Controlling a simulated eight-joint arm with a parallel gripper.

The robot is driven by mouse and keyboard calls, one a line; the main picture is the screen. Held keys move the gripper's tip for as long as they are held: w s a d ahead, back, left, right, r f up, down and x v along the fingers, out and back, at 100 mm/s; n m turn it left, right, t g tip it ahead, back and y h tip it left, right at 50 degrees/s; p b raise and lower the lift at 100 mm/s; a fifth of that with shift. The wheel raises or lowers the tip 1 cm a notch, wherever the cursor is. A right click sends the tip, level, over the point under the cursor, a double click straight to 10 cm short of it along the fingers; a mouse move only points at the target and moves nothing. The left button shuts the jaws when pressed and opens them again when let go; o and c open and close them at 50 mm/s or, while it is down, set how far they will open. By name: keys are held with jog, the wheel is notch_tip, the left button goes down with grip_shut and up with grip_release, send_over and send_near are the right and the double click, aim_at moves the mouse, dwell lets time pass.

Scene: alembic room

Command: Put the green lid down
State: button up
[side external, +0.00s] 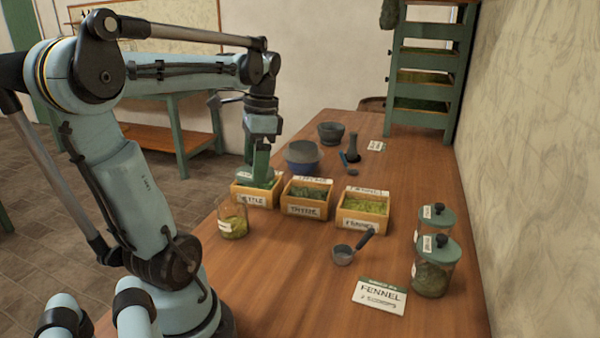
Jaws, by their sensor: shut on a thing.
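My gripper (262,146) points down above the left wooden box, behind the open jar. It is shut on the green lid (261,165), which shows as a dark green shape under the jaws, partly hidden by them. I cannot tell whether the lid touches the box. An open glass jar (232,228) with some herb in it stands on the table in front of that box. Two other jars, one nearer (433,275) and one farther (434,227), stand at the right with green lids and dark knobs on.
Three labelled herb boxes stand in a row: left (254,198), thyme (306,208) and fennel (362,222). A scoop (344,255) and a fennel card (379,293) lie in front. Bowls (302,155) and a mortar (331,132) stand behind. The table's front middle is clear.

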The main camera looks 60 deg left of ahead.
jog(key=w+d+f+n, duration=0.1)
jog(key=w+d+f, duration=0.3)
jog(key=d, duration=0.2)
jog(key=w+d+f, duration=0.3)
jog(key=w+d, duration=0.1)
jog(key=d, duration=0.3)
jog(key=a+f, duration=0.2)
jog(key=a, duration=0.1)
jog(key=a+f, duration=0.2)
jog(key=a, duration=0.2)
jog(key=a+f, duration=0.3)
jog(key=a, duration=0.1)
jog(key=shift+s+a, duration=0.25)
jog(key=shift+s, duration=0.1)
jog(key=shift+f, duration=2.05)
jog(key=shift+f, duration=0.1)
jog(key=o, duration=0.8)
